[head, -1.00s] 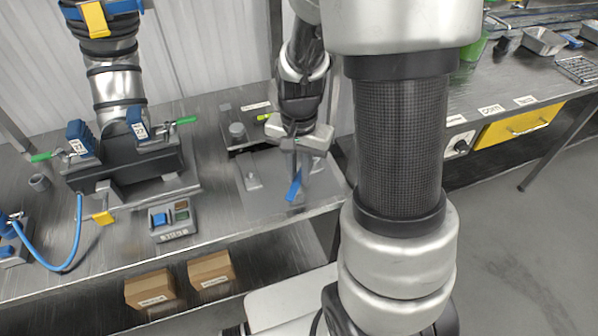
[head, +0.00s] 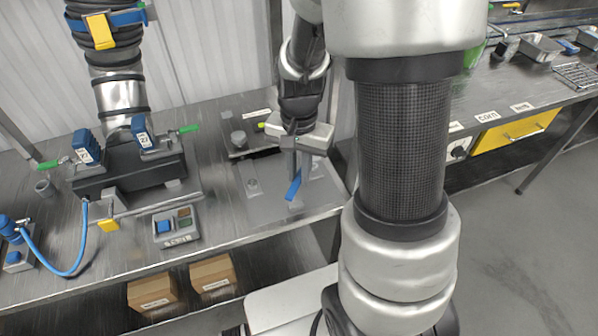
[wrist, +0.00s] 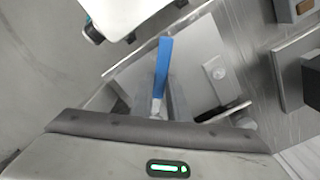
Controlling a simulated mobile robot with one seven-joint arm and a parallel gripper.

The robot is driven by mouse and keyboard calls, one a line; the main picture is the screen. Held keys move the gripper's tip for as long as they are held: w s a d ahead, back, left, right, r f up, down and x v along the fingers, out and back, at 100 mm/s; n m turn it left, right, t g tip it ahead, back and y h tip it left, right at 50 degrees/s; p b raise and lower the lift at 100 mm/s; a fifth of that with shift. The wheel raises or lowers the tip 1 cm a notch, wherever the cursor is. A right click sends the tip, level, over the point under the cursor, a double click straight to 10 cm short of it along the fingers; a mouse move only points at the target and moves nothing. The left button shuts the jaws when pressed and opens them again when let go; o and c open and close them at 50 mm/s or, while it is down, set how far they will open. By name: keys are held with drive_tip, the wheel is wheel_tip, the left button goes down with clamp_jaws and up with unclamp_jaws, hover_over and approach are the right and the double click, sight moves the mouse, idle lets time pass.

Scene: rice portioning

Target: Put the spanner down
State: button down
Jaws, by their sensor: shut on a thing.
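The spanner (head: 294,186) has a blue handle that points down and toward the table's front edge in the head view. My gripper (head: 291,160) is shut on it above a flat grey mat (head: 262,207) on the steel table. In the wrist view the blue handle of the spanner (wrist: 164,62) sticks out from between the fingers of my gripper (wrist: 158,112). The spanner's other end is hidden by the gripper. I cannot tell whether the spanner touches the mat.
A dark plate with a grey knob (head: 238,139) lies behind the mat. Two cardboard boxes (head: 213,276) sit on the shelf below.

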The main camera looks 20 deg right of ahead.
drive_tip(key=shift+r, duration=0.5)
drive_tip(key=shift+w+a+n+b, duration=0.2)
drive_tip(key=shift+w+n+b, duration=0.3)
drive_tip(key=shift+n+b, duration=0.55)
drive_tip(key=f+n+b, duration=0.1)
drive_tip(key=f+n, duration=0.1)
drive_tip(key=w+f+n+b, duration=0.1)
drive_tip(key=f+n+b, duration=0.1)
drive_tip(key=f, duration=0.1)
drive_tip(key=a+f+n+b, duration=0.1)
drive_tip(key=f+n+b, duration=0.1)
drive_tip(key=shift+w+f, duration=0.15)
drive_tip(key=shift+f, duration=0.05)
